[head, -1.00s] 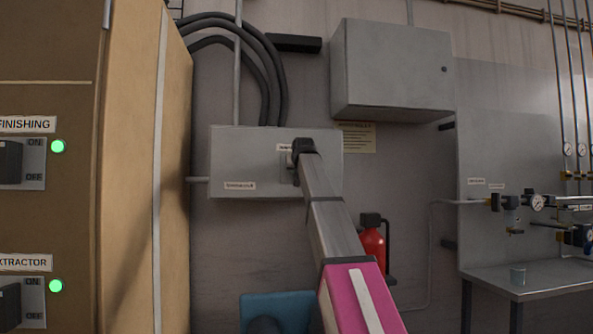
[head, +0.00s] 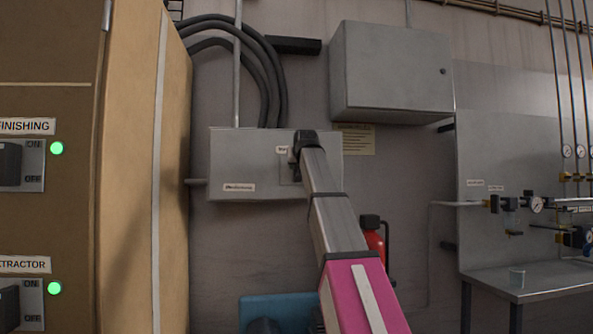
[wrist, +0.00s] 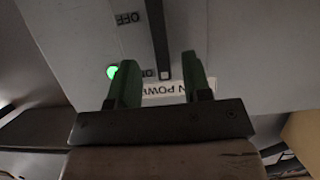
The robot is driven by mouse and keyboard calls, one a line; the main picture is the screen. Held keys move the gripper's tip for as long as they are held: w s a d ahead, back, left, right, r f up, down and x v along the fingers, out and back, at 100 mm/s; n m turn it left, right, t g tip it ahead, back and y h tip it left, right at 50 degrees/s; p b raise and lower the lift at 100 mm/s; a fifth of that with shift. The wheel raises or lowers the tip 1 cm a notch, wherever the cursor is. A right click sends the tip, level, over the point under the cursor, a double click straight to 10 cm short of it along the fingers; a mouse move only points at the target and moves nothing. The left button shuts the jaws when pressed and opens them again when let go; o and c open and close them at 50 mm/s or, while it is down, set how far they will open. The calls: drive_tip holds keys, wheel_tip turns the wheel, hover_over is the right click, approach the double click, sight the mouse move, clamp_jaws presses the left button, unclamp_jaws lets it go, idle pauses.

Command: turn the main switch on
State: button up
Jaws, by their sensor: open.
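The grey main power box (head: 235,165) is on the wall, with the end of my arm against its right part. The wrist view shows the switch plate (wrist: 95,25) upside down, with OFF above ON. A lit green lamp (wrist: 112,72) is beside ON. A partly hidden label (wrist: 178,94) reads "N POWE". A dark bar (wrist: 157,40), seemingly the switch's lever or slot, runs down towards the gap between my fingers; I cannot tell whether they touch it. My gripper (wrist: 160,62) is open, its two green fingers apart. In the head view its fingertips are hidden.
A tan cabinet (head: 125,200) with FINISHING and EXTRACTOR switches, both lamps green, stands close at left. Another grey box (head: 390,75) hangs upper right. A red extinguisher (head: 375,245) is partly behind my arm. A metal bench (head: 540,280) stands at right.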

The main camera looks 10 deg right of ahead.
drive_tip(key=shift+v, duration=2.25)
drive_tip(key=shift+f, duration=0.1)
wheel_tip(320, 180, down, 47)
drive_tip(key=s+g, duration=0.1)
drive_tip(key=g, duration=0.5)
drive_tip(key=s+f+g, duration=0.2)
drive_tip(key=s+f, duration=0.7)
drive_tip(key=f, duration=0.3)
drive_tip(key=s+f+g, duration=0.3)
drive_tip(key=s+f, duration=0.6)
drive_tip(key=f, duration=0.4)
drive_tip(key=s+f+g, duration=0.2)
drive_tip(key=s+f, duration=0.7)
drive_tip(key=f, duration=0.3)
drive_tip(key=shift+f+g, duration=0.3)
drive_tip(key=shift+f, duration=0.05)
drive_tip(key=shift+a, duration=0.1)
